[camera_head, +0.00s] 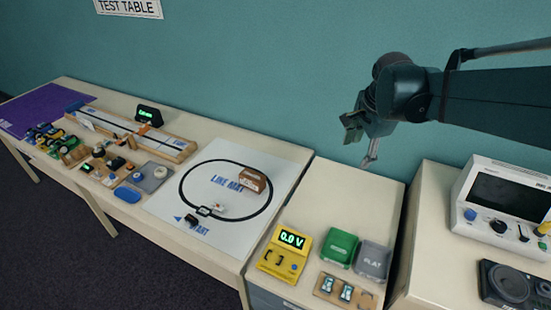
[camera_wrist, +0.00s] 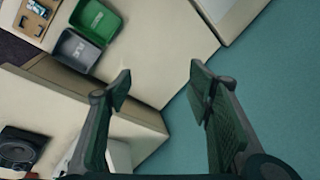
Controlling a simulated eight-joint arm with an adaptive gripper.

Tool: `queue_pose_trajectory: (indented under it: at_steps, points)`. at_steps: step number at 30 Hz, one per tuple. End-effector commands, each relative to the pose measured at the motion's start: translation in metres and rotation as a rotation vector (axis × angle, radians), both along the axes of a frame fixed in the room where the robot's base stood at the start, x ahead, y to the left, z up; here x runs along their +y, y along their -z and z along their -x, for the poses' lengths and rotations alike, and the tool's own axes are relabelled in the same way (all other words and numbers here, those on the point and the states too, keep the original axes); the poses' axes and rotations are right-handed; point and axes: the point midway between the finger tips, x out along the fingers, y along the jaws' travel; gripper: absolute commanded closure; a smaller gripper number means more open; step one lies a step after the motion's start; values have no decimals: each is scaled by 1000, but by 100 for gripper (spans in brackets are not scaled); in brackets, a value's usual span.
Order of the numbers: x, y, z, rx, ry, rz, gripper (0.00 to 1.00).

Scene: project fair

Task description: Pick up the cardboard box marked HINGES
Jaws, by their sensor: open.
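A small brown cardboard box (camera_head: 254,179) sits at the far right part of the black loop on the white line mat (camera_head: 172,205). It has a pale label whose words are too small to read, so I cannot confirm that it says HINGES. My gripper (camera_head: 360,142) is open and empty, raised in front of the teal wall, well to the right of the box. In the wrist view my gripper (camera_wrist: 160,82) shows both fingers spread with nothing between them. The brown box does not show in that view.
A green tray (camera_head: 340,246), a grey tray (camera_head: 373,261) and a yellow meter (camera_head: 285,253) stand on the middle table. A white instrument (camera_head: 500,210) and a dark device (camera_head: 515,285) stand at right. A small white object (camera_head: 217,208) lies on the loop. The left table is crowded.

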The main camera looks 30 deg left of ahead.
Motion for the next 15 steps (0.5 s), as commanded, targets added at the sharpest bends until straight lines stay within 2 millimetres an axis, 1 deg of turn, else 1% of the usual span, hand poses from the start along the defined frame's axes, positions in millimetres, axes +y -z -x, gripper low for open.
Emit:
queue_pose_trajectory:
  at_steps: [1,6,15]
  points:
    - [12,2,-6,10,15,-4,49]
    - [50,15,-20,48,86,-19,49]
    - [119,43,-39,113,212,-34,49]
